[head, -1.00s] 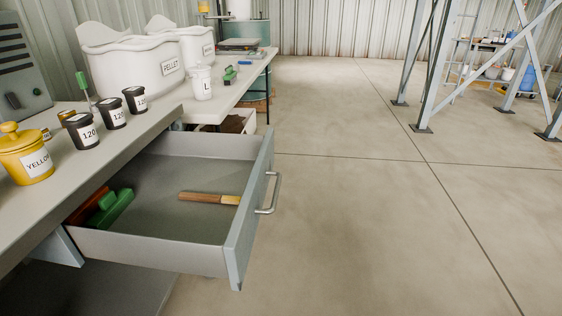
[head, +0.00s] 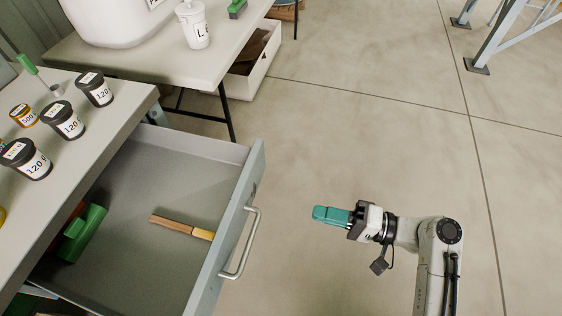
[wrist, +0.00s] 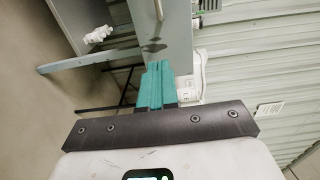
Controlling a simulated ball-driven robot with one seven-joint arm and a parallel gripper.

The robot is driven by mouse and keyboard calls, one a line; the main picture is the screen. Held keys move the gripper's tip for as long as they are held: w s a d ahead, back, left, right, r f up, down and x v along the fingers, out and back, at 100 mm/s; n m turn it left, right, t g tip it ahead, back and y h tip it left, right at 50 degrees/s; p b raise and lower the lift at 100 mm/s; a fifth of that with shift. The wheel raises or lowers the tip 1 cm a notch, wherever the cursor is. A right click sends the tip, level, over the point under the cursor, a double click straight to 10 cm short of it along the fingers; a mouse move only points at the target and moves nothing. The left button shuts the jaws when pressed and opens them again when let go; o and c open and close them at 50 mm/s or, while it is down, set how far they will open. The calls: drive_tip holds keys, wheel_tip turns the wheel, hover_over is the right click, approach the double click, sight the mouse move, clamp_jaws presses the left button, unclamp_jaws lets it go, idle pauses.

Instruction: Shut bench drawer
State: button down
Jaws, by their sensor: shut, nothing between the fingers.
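The grey bench drawer (head: 150,187) is pulled well out from under the bench top in the head view. Its front panel carries a metal bar handle (head: 246,245). A wooden-handled tool (head: 181,227) and a green item (head: 82,235) lie inside it. My gripper (head: 318,214) has teal fingers, shut and empty, to the right of the handle and apart from it. In the wrist view the shut fingers (wrist: 156,85) point towards a grey panel whose identity I cannot be sure of.
Several black-lidded tubs, one of them here (head: 96,88), stand on the bench top (head: 120,105). A second table (head: 150,60) stands behind, with a white bin (head: 250,75) beneath it.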

sight(250, 193)
drive_tip(key=x, duration=1.4)
drive_tip(key=shift+w+d+r, duration=0.15)
drive_tip(key=shift+w+r, duration=0.15)
drive_tip(key=b+x, duration=0.9)
drive_tip(key=x, duration=2.1)
drive_tip(key=shift+w+r, duration=0.1)
drive_tip(key=shift+w+a+b, duration=0.2)
drive_tip(key=shift+a+b, duration=0.3)
drive_tip(key=shift+a, duration=0.2)
drive_tip(key=shift+w+r, duration=0.15)
drive_tip(key=shift+r, duration=0.15)
drive_tip(key=shift+r, duration=0.1)
